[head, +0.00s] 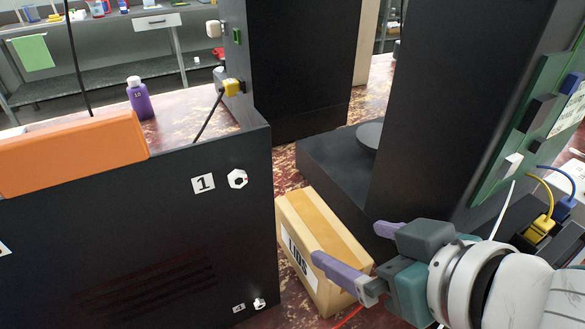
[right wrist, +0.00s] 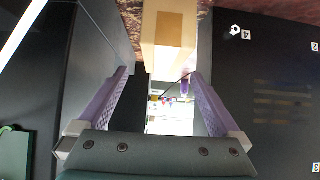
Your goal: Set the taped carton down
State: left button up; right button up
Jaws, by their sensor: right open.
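One finger overlaps the labelled side in the head view. In the right wrist view the carton (right wrist: 168,30) lies ahead of the open fingertips (right wrist: 162,72); I cannot tell whether either finger touches it. My left gripper is not in view.
A black cabinet marked 1 (head: 130,235) stands close left of the carton, an orange block (head: 75,153) on top. A black machine base (head: 325,165) is close on the right. A purple bottle (head: 140,98) stands behind. Yellow and blue cables (head: 545,215) hang near my right wrist.

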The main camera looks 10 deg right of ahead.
aim_at(324, 233)
jog(key=b+x, duration=0.1)
jog(key=x, duration=0.2)
jog(key=b+x, duration=0.1)
jog(key=x, duration=0.2)
jog(key=b+x, duration=0.1)
jog(key=x, duration=0.2)
jog(key=shift+w+a+f, duration=0.1)
jog(key=shift+w+a, duration=0.1)
jog(key=shift+a, duration=0.15)
jog(key=c, duration=1.2)
grip_shut()
